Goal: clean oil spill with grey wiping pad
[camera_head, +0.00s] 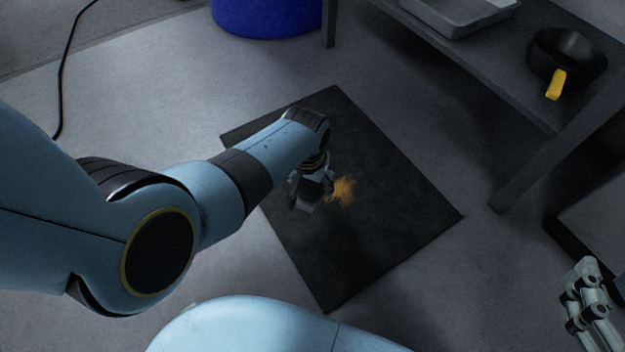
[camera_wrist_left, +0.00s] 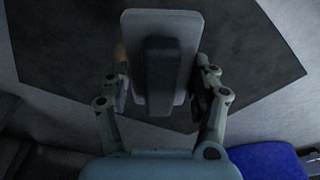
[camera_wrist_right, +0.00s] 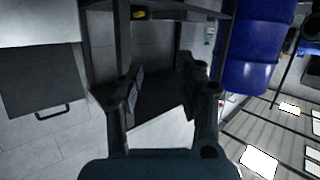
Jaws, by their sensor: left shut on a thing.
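The oil spill (camera_head: 343,191) is a small orange-brown smear on a dark mat (camera_head: 390,225) on the floor. My left gripper (camera_head: 311,186) points down over the mat, just left of the smear. It is shut on the dark handle (camera_wrist_left: 162,75) of the grey wiping pad (camera_wrist_left: 189,22). In the head view only a bit of the pad (camera_head: 304,207) shows below the fingers. I cannot tell whether the pad touches the mat. A sliver of orange shows beside the left finger in the left wrist view. My right gripper (camera_wrist_right: 158,88) is open and empty, away from the mat.
A dark shelf bench (camera_head: 470,65) stands at the upper right, with a grey tray (camera_head: 460,18) and a black pan (camera_head: 567,52) with a yellow handle on it. A blue drum (camera_head: 265,15) stands at the back. A black cable (camera_head: 66,60) lies at the upper left.

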